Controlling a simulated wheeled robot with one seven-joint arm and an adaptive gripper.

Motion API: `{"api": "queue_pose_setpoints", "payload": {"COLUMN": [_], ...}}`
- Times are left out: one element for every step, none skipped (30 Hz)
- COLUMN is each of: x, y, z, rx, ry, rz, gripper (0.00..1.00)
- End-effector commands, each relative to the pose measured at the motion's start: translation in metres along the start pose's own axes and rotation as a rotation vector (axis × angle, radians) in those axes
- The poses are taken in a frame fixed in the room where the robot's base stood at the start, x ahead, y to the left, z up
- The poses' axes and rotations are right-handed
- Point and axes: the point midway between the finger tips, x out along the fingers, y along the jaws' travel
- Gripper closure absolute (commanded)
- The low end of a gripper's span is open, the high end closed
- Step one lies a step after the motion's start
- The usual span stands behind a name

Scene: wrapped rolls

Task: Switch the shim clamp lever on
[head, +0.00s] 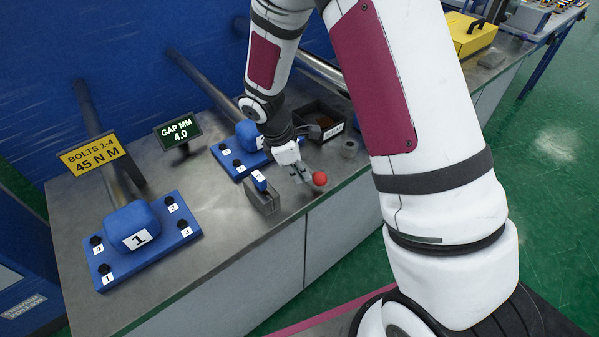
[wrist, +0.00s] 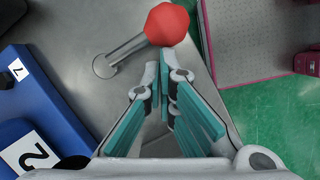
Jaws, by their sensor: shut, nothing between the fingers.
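The shim clamp lever shows as a red ball knob (head: 319,179) at the bench's front edge, right of my gripper (head: 303,174). In the wrist view the red knob (wrist: 166,24) caps a thin metal rod (wrist: 126,48) that runs down-left to a ring on the grey bench top. My gripper (wrist: 165,78) is shut and empty, its fingertips just below the knob and rod in that view. I cannot tell whether they touch the lever. In the head view the rod is largely hidden by the gripper.
Blue fixture 1 (head: 150,250) is further left; fixture 2 (head: 225,160) lies behind the gripper.

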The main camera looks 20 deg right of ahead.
Motion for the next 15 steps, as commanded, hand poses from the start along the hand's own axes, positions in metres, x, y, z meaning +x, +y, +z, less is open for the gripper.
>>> {"api": "queue_pose_setpoints", "payload": {"x": [-0.0001, 0.0, 0.0001, 0.0002, 0.0002, 0.0004, 0.0004, 0.0005, 0.0006, 0.0008, 0.0008, 0.001, 0.0011, 0.0012, 0.0015], "y": [-0.0005, -0.0005, -0.0005, -0.0005, -0.0005, -0.0004, -0.0004, -0.0003, -0.0003, -0.0004, -0.0004, -0.0004, -0.0005, -0.0006, -0.0008], "z": [0.0009, 0.001, 0.0013, 0.0015, 0.0018, 0.0021, 0.0024, 0.0027, 0.0031, 0.0033, 0.0036, 0.0041, 0.0045, 0.0051, 0.006], "rx": [-0.007, -0.01, -0.015, -0.019, -0.023, -0.029, -0.034, -0.038, -0.044, -0.049, -0.053, -0.06, -0.066, -0.073, -0.085], "ry": [0.0, 0.0, 0.0, 0.0, 0.0, 0.0, 0.0, 0.0, 0.0, 0.0, 0.0, 0.0, 0.0, 0.0, -0.001], "rz": [0.002, 0.003, 0.005, 0.006, 0.008, 0.01, 0.011, 0.013, 0.015, 0.017, 0.019, 0.021, 0.023, 0.025, 0.029], "gripper": [1.0, 1.0, 1.0, 1.0, 1.0, 1.0, 1.0, 1.0, 1.0, 1.0, 1.0, 1.0, 1.0, 1.0, 1.0]}}
